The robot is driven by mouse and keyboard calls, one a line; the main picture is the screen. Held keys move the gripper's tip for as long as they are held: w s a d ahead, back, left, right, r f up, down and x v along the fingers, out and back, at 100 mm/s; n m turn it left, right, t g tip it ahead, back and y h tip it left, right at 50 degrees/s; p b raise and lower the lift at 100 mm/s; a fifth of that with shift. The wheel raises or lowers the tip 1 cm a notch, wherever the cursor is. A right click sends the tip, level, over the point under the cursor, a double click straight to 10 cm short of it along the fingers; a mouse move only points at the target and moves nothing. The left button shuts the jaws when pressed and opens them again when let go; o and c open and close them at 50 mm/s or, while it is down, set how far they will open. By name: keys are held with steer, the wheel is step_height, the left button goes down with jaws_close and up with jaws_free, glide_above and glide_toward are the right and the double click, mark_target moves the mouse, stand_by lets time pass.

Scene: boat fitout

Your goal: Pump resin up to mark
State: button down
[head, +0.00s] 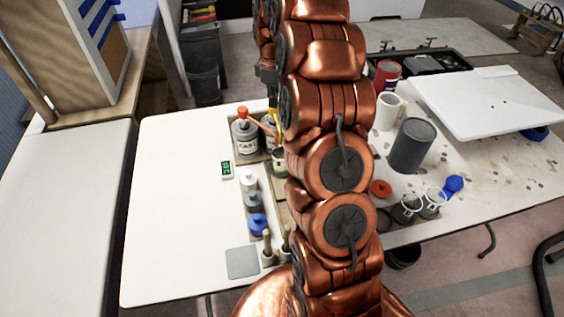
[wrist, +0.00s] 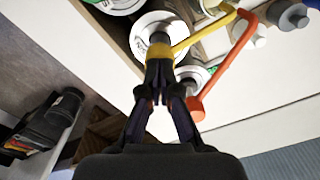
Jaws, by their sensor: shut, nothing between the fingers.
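Two pump containers stand side by side in a tray (head: 237,154) on the white table. One has an orange pump (head: 246,112), which also shows in the wrist view (wrist: 197,103). The other has a yellow pump (wrist: 160,52) and is partly behind my arm in the head view. I cannot read which holds resin. My gripper (wrist: 157,82) is shut and empty, its fingertips at the yellow pump head; contact is unclear. Both spouts reach over a cup (head: 279,163), mostly hidden by my arm; its level and mark cannot be made out.
A small green-lit display (head: 227,170) lies left of the tray. Several small bottles, including one with a blue top (head: 257,223), stand in front. The table's left side is clear.

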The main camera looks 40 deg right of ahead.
steer(key=shift+r, duration=1.4)
steer(key=shift+r+p, duration=0.5)
steer(key=shift+r, duration=1.05)
